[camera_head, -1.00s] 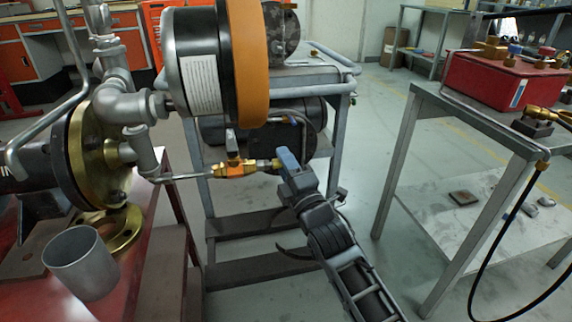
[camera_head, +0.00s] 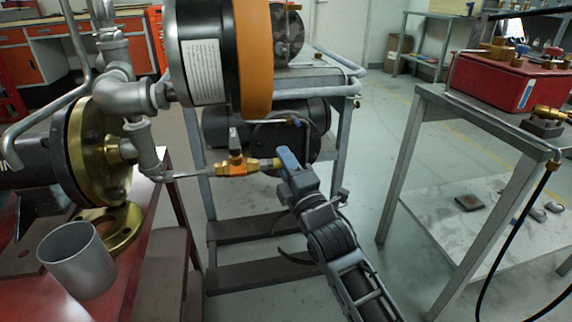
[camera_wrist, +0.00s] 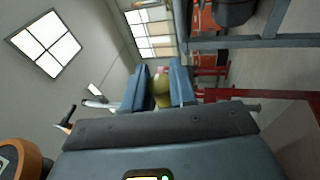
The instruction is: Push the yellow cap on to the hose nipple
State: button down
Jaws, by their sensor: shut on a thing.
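My gripper (camera_head: 286,161) is at the open end of a small valve with an orange-yellow body (camera_head: 237,168) on a thin pipe. In the wrist view my gripper (camera_wrist: 160,78) has its two blue-grey fingers shut on the yellow cap (camera_wrist: 160,92), which sits between them. In the head view the fingers mostly hide the cap. The brass hose nipple (camera_head: 264,164) points right from the valve towards the fingers. The cap and nipple are in line or nearly so; I cannot tell how far the cap covers it.
A large flanged pipe assembly (camera_head: 95,150) and a grey cup (camera_head: 78,262) are on the red bench at left. A black drum with an orange rim (camera_head: 256,55) hangs above the valve. A grey cart (camera_head: 338,130) stands behind. A table with a red box (camera_head: 495,80) is at right.

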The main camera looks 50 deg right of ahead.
jog(key=c, duration=0.8)
grip_release()
jog(key=shift+p+v, duration=0.7)
jog(key=shift+v, duration=3.2)
jog(key=shift+a, duration=0.1)
